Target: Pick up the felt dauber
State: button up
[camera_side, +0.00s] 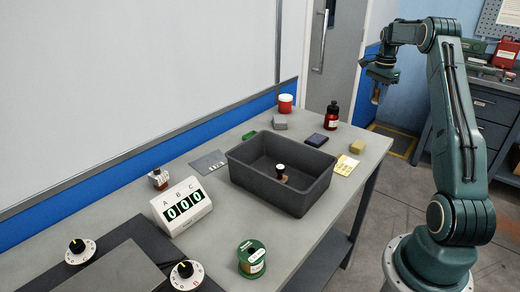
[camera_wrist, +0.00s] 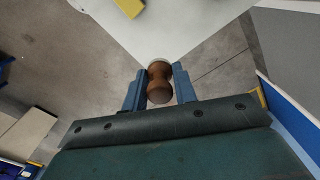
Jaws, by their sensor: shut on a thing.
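The felt dauber (camera_wrist: 159,82) has a turned brown wooden handle, with a pale rim at its far end in the wrist view. My gripper (camera_wrist: 160,88) is shut on it, one blue finger on each side. In the side view my gripper (camera_side: 379,79) is raised beyond the bench's far right corner. The dauber (camera_side: 376,95) hangs below it as a small brown shape, clear of the bench top. Its felt end is mostly hidden in the wrist view.
The grey bench (camera_side: 220,222) holds a dark open tray (camera_side: 249,184) with a small black-and-white-topped piece (camera_side: 281,169) inside. Floor lies below my gripper.

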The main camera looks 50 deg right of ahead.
aim_at(379, 89)
jog(key=shift+r, duration=2.4)
jog(key=shift+w, duration=0.1)
